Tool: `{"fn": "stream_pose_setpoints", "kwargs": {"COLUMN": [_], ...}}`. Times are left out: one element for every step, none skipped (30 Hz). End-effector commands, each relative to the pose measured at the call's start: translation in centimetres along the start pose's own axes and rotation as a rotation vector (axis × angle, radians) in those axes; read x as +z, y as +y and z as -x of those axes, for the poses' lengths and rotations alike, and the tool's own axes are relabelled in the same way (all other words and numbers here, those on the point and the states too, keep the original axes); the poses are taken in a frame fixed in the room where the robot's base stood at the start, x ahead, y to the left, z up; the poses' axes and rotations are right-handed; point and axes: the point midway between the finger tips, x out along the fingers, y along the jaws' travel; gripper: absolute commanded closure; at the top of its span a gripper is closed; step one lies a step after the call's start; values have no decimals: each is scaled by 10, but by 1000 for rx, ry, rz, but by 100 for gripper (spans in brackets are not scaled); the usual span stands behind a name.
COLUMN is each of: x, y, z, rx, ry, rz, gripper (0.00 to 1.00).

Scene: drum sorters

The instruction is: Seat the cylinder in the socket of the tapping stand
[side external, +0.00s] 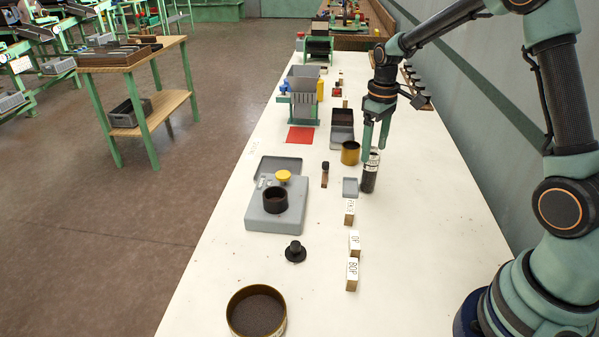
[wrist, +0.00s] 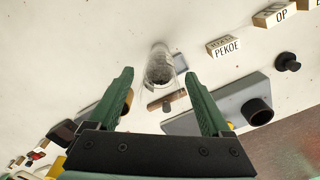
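The cylinder (side external: 369,177) is clear, with dark grains inside and a pale band near its top. It stands upright on the white table. The wrist view shows it from above (wrist: 159,68). My gripper (side external: 376,146) points down with its green fingertips around the height of the cylinder's rim. In the wrist view my gripper (wrist: 158,76) is open, with the cylinder between the finger lines and a gap on both sides. The tapping stand (side external: 262,219) is a grey block left of the cylinder with a yellow knob (side external: 283,176) and a black ring socket (side external: 274,200), which looks empty.
Label blocks (side external: 354,243), a black knobbed piece (side external: 295,252) and a round sieve (side external: 257,312) lie nearer. The table right of the cylinder is clear.

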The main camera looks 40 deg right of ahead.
Motion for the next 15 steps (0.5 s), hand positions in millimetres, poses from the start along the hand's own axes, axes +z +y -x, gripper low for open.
{"fn": "stream_pose_setpoints", "kwargs": {"x": [0, 0, 0, 0, 0, 0, 0, 0, 0, 0, 0, -1, -1, -1, -1], "y": [0, 0, 0, 0, 0, 0, 0, 0, 0, 0, 0, 0, 0, 0, 0], "z": [0, 0, 0, 0, 0, 0, 0, 1, 2, 4, 6, 10, 14, 18, 25], "rx": [0, 0, 0, 0, 0, 0, 0, 0, 0, 1, 1, 1, 2, 2, 2], "ry": [0, 0, 0, 0, 0, 0, 0, 0, 1, 1, 2, 2, 3, 4, 4], "rz": [0, 0, 0, 0, 0, 0, 0, 0, 0, 0, 0, 0, 0, 0, 0], "gripper": [18, 18, 18, 18, 18, 18, 18, 18, 18, 18, 18, 18, 18, 18, 18]}}
